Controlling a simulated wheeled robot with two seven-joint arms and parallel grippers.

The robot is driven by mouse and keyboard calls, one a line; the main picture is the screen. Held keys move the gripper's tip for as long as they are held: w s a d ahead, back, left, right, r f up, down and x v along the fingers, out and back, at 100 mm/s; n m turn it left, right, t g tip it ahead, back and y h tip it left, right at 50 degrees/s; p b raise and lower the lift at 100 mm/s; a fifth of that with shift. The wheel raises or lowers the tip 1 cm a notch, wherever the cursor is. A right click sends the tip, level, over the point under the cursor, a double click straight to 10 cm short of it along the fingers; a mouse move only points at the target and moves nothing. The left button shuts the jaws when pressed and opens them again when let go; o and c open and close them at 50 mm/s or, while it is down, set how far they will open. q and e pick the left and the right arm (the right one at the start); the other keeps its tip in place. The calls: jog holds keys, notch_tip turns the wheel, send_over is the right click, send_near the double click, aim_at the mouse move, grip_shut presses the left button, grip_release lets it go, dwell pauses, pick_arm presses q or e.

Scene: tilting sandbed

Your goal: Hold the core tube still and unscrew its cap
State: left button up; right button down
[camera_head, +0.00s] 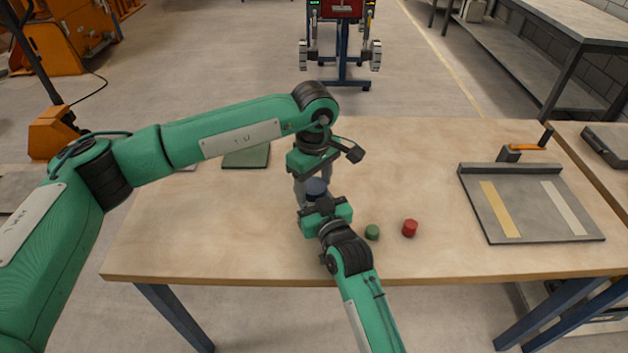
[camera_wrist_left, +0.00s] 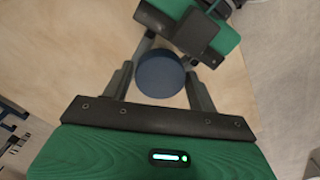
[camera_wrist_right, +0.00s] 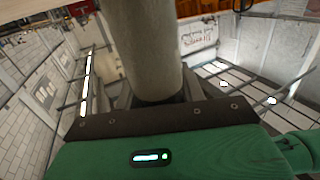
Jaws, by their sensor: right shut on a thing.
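The core tube is a grey upright cylinder (camera_wrist_right: 140,45) in the right wrist view, where my right gripper (camera_wrist_right: 150,97) is shut on it. In the head view my right gripper (camera_head: 318,202) comes from the front, and the tube is mostly hidden by the grippers. The dark blue round cap (camera_head: 316,188) is on top, seen from above in the left wrist view (camera_wrist_left: 160,77). My left gripper (camera_head: 312,182) points down from above. Its fingers (camera_wrist_left: 160,82) are open on both sides of the cap; whether one touches it I cannot tell.
A green cylinder (camera_head: 372,232) and a red one (camera_head: 410,228) stand close right of my right gripper on the wooden table (camera_head: 420,150). A grey tray with two strips (camera_head: 520,205) lies at the right. A green mat (camera_head: 246,156) lies behind my left arm.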

pick_arm(q)
jog(key=c, duration=0.6)
jog(key=shift+n, duration=1.7)
jog(key=o, duration=1.1)
jog(key=shift+c, duration=0.2)
jog(key=shift+r, duration=0.15)
notch_tip(320, 180, up, 4)
jog(key=shift+r, duration=0.2)
jog(key=shift+c, duration=0.3)
notch_tip(320, 180, up, 3)
jog(key=m, duration=0.3)
jog(key=shift+f, duration=3.8)
